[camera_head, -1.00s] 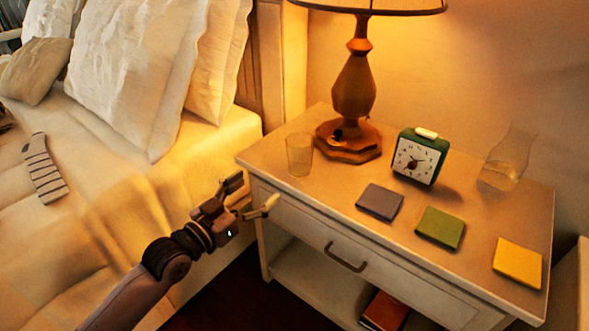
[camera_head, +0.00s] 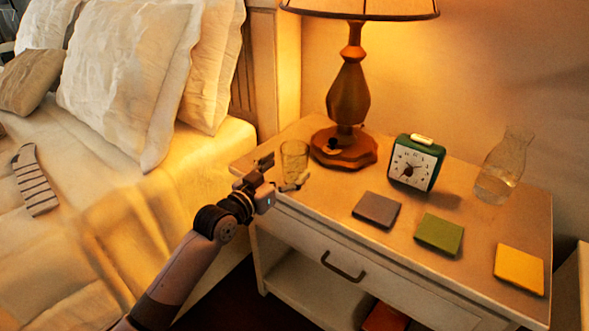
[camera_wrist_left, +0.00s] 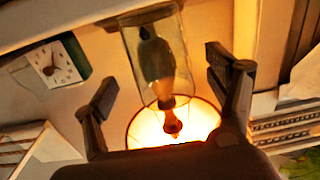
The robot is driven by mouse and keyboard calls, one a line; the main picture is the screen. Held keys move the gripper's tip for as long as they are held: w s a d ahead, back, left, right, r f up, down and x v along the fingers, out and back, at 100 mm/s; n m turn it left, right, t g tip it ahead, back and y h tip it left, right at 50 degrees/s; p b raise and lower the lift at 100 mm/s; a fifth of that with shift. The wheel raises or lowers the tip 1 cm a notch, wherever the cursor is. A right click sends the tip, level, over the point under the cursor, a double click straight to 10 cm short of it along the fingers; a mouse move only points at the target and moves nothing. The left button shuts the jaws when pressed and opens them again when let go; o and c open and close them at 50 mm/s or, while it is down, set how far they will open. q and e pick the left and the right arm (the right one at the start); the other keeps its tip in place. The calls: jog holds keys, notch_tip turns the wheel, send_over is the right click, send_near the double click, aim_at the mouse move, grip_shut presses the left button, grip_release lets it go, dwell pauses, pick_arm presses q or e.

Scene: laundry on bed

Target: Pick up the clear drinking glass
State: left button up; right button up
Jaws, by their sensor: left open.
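The clear drinking glass (camera_head: 294,160) stands upright on the nightstand's near left corner, left of the lamp base. In the left wrist view the glass (camera_wrist_left: 157,62) shows between the two fingers, with the lamp seen through and behind it. My left gripper (camera_head: 283,173) is open at the front edge of the nightstand, its fingertips close to the glass. I cannot tell whether a finger touches the glass. In the left wrist view the open fingers (camera_wrist_left: 160,85) stand apart on both sides of the glass. My right gripper is not in view.
The lamp (camera_head: 348,100) stands just behind and right of the glass. A green alarm clock (camera_head: 415,164), a clear carafe (camera_head: 503,167) and grey (camera_head: 377,210), green (camera_head: 438,233) and yellow (camera_head: 519,268) coasters are on the nightstand (camera_head: 315,205). The bed (camera_head: 185,190) is left.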

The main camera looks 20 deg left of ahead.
pick_arm(q)
jog(key=x, duration=0.4)
jog(key=shift+b, duration=0.4)
jog(key=shift+c, duration=0.4)
jog(key=c, duration=1.4)
